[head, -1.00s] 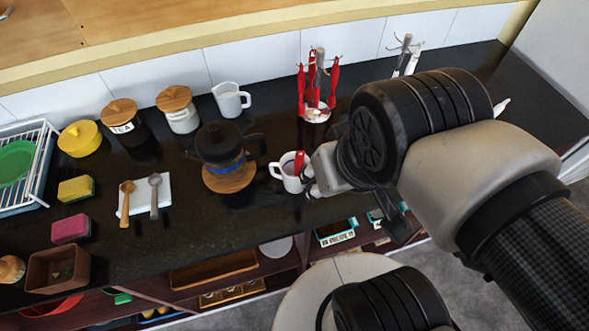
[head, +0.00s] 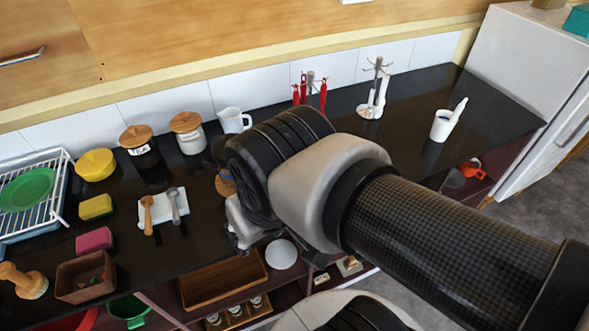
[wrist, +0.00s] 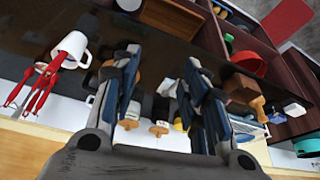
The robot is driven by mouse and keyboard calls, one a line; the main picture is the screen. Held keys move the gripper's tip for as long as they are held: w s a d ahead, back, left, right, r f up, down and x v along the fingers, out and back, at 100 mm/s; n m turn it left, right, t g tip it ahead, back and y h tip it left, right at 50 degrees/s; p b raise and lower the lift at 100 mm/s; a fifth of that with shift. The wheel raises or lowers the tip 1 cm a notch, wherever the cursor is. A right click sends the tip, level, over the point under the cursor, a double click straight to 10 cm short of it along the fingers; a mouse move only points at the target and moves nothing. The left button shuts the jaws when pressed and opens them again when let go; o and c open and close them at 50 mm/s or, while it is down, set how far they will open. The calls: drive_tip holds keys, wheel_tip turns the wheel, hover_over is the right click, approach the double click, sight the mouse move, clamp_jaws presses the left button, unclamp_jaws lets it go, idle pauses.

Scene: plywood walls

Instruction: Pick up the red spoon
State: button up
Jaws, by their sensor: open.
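Red utensils (head: 312,92) hang from a small rack on the black counter near the back wall, partly hidden by my arm in the head view. They also show at the left of the wrist view (wrist: 38,90), beside a white mug (wrist: 74,46) with something red at its mouth. I cannot tell which red piece is the spoon. That mug is hidden behind my arm in the head view. My gripper (head: 240,240) is over the counter's front part, left of the rack. In the wrist view its fingers (wrist: 162,68) are apart, with nothing held, and the red things lie left of them.
A wooden spoon and a grey spoon lie on a white plate (head: 163,212). Lidded jars (head: 141,148), a white jug (head: 233,120), sponges (head: 95,207) and a dish rack (head: 62,185) stand left.

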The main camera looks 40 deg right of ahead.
wheel_tip(320, 180, down, 9)
drive_tip(key=d+m+g+y, duration=0.2)
drive_tip(key=m+g+y, duration=0.2)
drive_tip(key=m+y, duration=0.65)
drive_tip(key=w+d+f+m+t+h+p, duration=0.1)
drive_tip(key=w+d+m+t, duration=0.2)
drive_tip(key=d+m+t, duration=0.45)
drive_tip(key=w+d+f+m+t+h, duration=0.1)
drive_tip(key=w+d+f+m+t, duration=0.15)
drive_tip(key=d+m+t, duration=0.45)
drive_tip(key=s+d+f+m+t+h, duration=0.3)
drive_tip(key=d+m+h, duration=0.4)
drive_tip(key=d+m, duration=0.3)
drive_tip(key=shift+n, duration=0.4)
drive_tip(key=w, duration=0.5)
drive_tip(key=w+b, duration=0.1)
drive_tip(key=w, duration=1)
drive_tip(key=shift+w+a+b, duration=0.3)
drive_tip(key=shift+b, duration=0.1)
drive_tip(key=shift+c, duration=0.3)
clamp_jaws()
